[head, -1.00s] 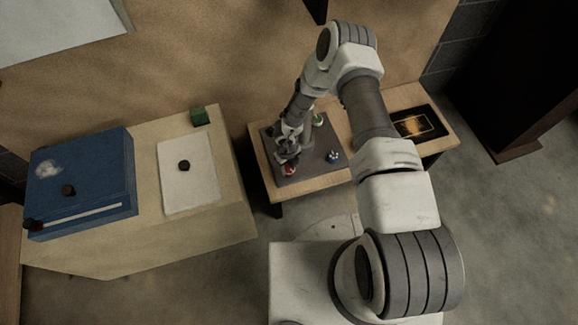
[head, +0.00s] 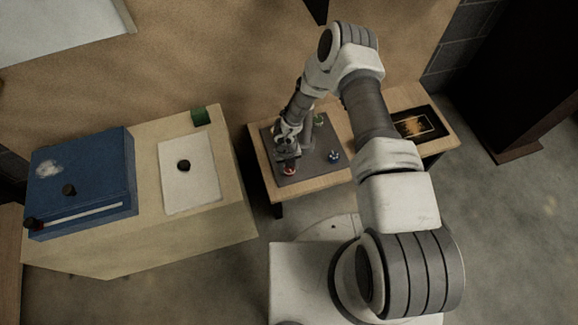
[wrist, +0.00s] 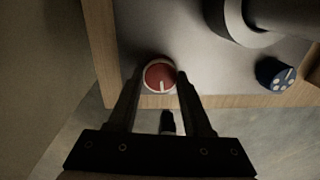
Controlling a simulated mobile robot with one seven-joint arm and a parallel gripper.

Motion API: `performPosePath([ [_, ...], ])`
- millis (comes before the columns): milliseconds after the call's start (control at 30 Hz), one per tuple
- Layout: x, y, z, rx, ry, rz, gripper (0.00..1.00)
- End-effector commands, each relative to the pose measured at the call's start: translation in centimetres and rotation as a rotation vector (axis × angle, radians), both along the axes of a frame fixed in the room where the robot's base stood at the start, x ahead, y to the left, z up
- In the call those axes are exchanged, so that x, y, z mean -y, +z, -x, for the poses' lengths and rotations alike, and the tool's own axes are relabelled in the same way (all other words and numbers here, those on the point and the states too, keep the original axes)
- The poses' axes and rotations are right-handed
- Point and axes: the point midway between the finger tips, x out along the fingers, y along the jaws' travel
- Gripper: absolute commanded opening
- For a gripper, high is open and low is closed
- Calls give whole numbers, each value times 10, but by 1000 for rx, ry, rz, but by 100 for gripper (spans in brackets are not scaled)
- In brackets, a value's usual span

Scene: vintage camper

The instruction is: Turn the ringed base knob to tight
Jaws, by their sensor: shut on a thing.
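The red knob (wrist: 158,74) has a pale ring around it and a white pointer line toward the lower edge of the wrist view. It sits near the edge of a grey plate (wrist: 190,60) on a wooden table. In the head view the red knob (head: 289,172) shows just below my gripper (head: 287,157). In the wrist view my gripper (wrist: 161,76) has one finger on each side of the knob and is shut on it. No writing for tight is readable.
A blue knob with white marks (wrist: 276,75) is to the right on the plate. A grey post (head: 307,130) and a green knob (head: 319,119) stand farther back. A dark framed panel (head: 417,124) lies at the table's right. A blue case (head: 90,175) is on the left counter.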

Motion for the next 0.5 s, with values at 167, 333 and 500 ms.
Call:
performPosePath([
  [167, -1, 0, -1, 2, 2, -3, 0],
  [333, -1, 0, -1, 1, 2, -2, 80],
  [500, 0, 0, -1, 1, 2, -1, 80],
])
